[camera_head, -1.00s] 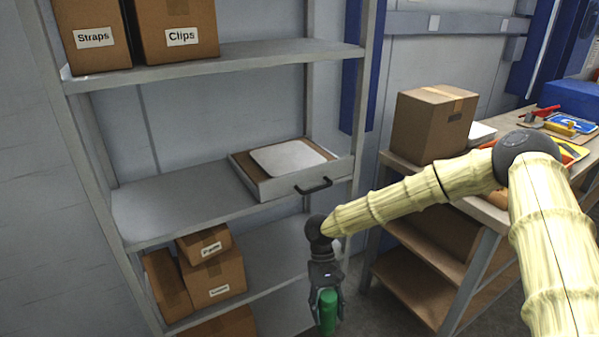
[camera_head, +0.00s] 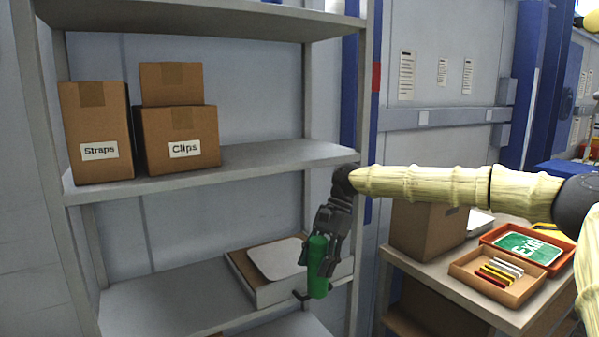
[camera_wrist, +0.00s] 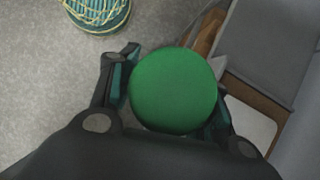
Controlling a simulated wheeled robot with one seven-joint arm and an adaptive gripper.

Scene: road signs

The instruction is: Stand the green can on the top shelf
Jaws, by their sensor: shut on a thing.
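The green can (camera_head: 318,262) is in my gripper (camera_head: 325,255), in front of the shelf unit's right side. My gripper is shut on it, and the can hangs nearly upright with a slight tilt. In the wrist view the can's round green end (camera_wrist: 174,91) sits between the two fingers (camera_wrist: 168,95). The top shelf (camera_head: 200,18) is at the upper edge of the head view, and its upper surface is hidden from this angle.
The shelf (camera_head: 265,158) below the top holds boxes marked Straps (camera_head: 97,135) and Clips (camera_head: 180,140) at its left; its right half is bare. A drawer-like tray (camera_head: 275,290) lies lower. A workbench with trays (camera_head: 510,285) stands at right.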

